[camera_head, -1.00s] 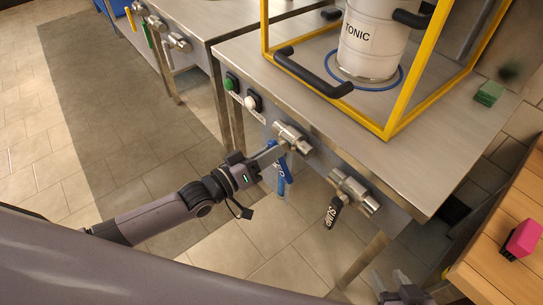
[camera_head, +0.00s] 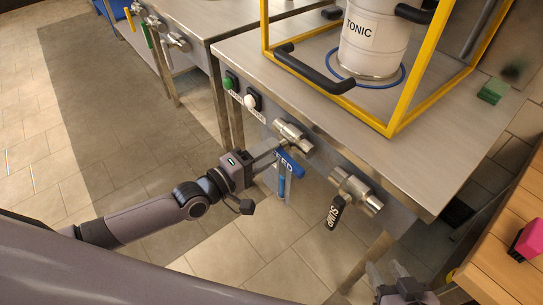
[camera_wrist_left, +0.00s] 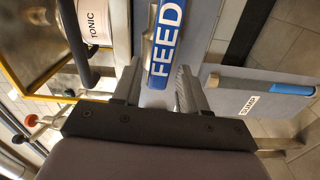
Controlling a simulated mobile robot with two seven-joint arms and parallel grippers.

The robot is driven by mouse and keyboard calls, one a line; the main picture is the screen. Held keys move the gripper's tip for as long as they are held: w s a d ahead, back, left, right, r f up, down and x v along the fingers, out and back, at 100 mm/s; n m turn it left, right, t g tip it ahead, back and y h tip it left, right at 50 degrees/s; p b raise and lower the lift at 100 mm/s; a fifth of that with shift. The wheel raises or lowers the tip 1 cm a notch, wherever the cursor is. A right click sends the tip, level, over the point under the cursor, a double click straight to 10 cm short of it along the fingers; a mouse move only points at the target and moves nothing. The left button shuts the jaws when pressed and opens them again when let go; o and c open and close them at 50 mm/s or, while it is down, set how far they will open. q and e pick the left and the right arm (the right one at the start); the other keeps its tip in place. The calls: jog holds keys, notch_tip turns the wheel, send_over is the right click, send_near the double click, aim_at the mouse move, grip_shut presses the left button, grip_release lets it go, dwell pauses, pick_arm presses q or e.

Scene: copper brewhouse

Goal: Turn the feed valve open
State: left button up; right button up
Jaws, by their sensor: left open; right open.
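The feed valve (camera_head: 293,136) is a steel valve on the front panel of the steel table, with a blue lever (camera_head: 291,164) slanting down to the right. My left gripper (camera_head: 268,157) is at this lever, its fingers open. In the left wrist view the blue lever (camera_wrist_left: 166,45), marked FEED in white, lies between the two open fingers; I cannot tell whether either finger touches it. The lever's far end is out of that view. My right gripper (camera_head: 386,273) is open and empty at the bottom edge, away from the valve.
The sump valve (camera_head: 356,190) with a black lever sits right of the feed valve. A green button (camera_head: 230,83) and a white button (camera_head: 250,102) are to its left. On the table, a yellow frame (camera_head: 400,95) surrounds a TONIC drum (camera_head: 372,45). A pink block (camera_head: 527,240) lies on a wooden surface at right.

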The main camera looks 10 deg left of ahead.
pick_arm(q)
jog(key=p+v, duration=0.1)
jog(key=v, duration=0.4)
jog(key=shift+s+a, duration=0.1)
jog(key=shift+s, duration=0.1)
